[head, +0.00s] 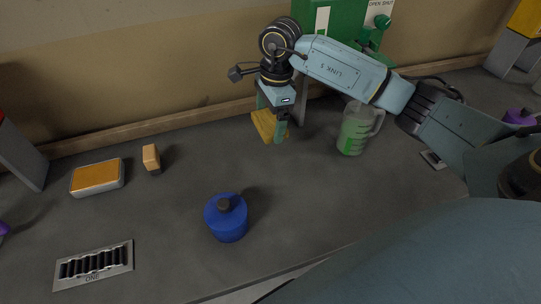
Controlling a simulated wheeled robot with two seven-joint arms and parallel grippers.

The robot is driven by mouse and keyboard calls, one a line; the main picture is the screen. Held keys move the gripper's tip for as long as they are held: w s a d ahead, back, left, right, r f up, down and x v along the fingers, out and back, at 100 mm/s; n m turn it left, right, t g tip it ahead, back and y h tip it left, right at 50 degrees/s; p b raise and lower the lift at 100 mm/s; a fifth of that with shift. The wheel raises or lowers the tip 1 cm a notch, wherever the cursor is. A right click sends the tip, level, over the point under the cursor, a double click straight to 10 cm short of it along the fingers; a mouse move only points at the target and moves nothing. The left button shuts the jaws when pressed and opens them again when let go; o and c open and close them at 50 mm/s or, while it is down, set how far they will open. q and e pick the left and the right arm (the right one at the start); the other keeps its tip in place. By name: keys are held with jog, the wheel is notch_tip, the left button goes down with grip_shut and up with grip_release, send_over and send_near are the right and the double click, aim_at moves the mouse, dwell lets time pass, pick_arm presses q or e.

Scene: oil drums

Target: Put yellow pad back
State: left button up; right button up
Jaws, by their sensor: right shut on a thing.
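My right gripper (272,124) is above the back middle of the counter, pointing down. It is shut on a yellow pad (264,126), which shows between and to the left of its fingers. The fingers hide part of the pad, and I cannot tell whether its lower edge touches the counter. My left gripper is not in view.
A grey-rimmed tray with an orange top (97,177) and a small orange block (151,159) are at left. A blue can (226,217) stands front middle. A green-marked jug (354,130) stands right of my gripper, near a green machine (338,18). A slotted metal plate (94,266) lies front left.

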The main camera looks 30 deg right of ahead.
jog(key=shift+d+f+m, duration=0.2)
jog(key=shift+f+m, duration=0.1)
jog(key=shift+f, duration=0.1)
send_over(270, 155)
notch_tip(270, 155, down, 5)
jog(key=shift+d+f, duration=0.1)
jog(key=shift+f, duration=2.15)
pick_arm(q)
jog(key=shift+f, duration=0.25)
pick_arm(e)
jog(key=shift+f+b, duration=0.15)
jog(key=shift+b, duration=0.25)
jog(key=o, duration=0.7)
jog(key=shift+c, duration=0.2)
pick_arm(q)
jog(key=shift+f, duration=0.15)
